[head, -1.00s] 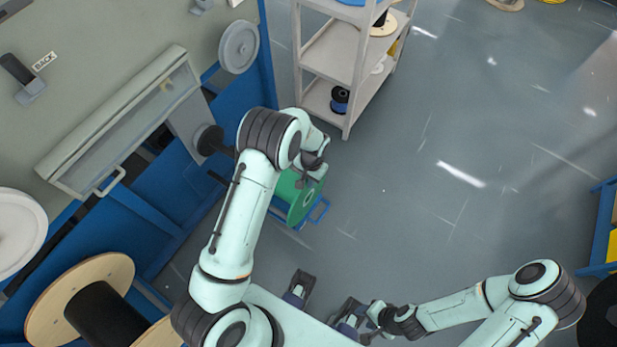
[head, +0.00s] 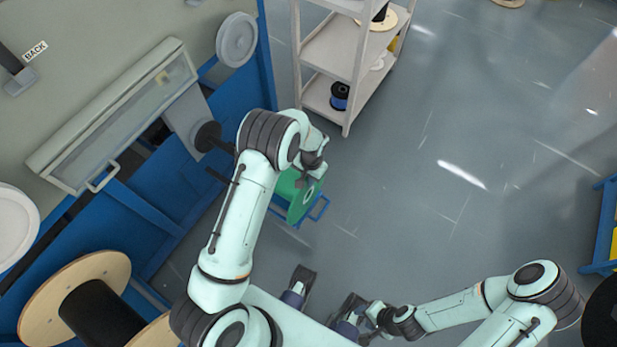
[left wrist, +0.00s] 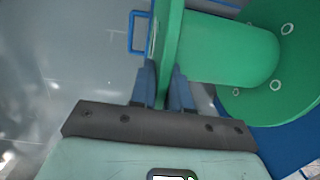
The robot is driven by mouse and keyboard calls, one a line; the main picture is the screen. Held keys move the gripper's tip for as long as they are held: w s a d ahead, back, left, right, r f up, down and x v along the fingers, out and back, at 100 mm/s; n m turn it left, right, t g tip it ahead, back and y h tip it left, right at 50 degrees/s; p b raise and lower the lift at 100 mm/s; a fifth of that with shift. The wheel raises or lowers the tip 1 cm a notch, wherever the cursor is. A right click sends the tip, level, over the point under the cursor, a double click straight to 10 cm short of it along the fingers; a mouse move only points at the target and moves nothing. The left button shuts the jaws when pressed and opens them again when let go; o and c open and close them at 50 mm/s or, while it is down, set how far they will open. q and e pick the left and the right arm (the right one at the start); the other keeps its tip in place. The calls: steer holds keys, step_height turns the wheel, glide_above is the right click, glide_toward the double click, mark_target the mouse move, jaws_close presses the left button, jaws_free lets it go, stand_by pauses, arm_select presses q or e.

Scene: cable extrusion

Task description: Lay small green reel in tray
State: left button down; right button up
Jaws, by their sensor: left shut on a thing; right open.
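The green reel (head: 305,204) hangs at the end of my left arm in the head view, with its flange upright. My left gripper (head: 312,172) is shut on the flange edge. In the left wrist view, the flange of the green reel (left wrist: 168,45) lies between the two blue fingers (left wrist: 164,88), and the drum and other flange are to the right. A blue handled frame (head: 318,210) shows behind and below the reel; I cannot tell if it is the tray or whether they touch. My right gripper (head: 372,325) is open and empty near my base.
A blue machine with a grey top (head: 120,60) and a grey-handled cover fills the left. A wooden reel (head: 100,275) stands lower left. A grey shelf rack (head: 335,50) holding reels stands at top centre. The floor (head: 460,150) to the right is clear.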

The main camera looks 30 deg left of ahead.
arm_select(q)
steer(key=shift+s+a+f+b, duration=0.1)
steer(key=shift+s+f+b, duration=0.3)
steer(key=shift+f, duration=0.3)
steer(key=c, duration=1)
jaws_free()
steer(key=shift+w, duration=0.1)
steer(key=shift+w+r, duration=0.1)
steer(key=shift+r, duration=0.1)
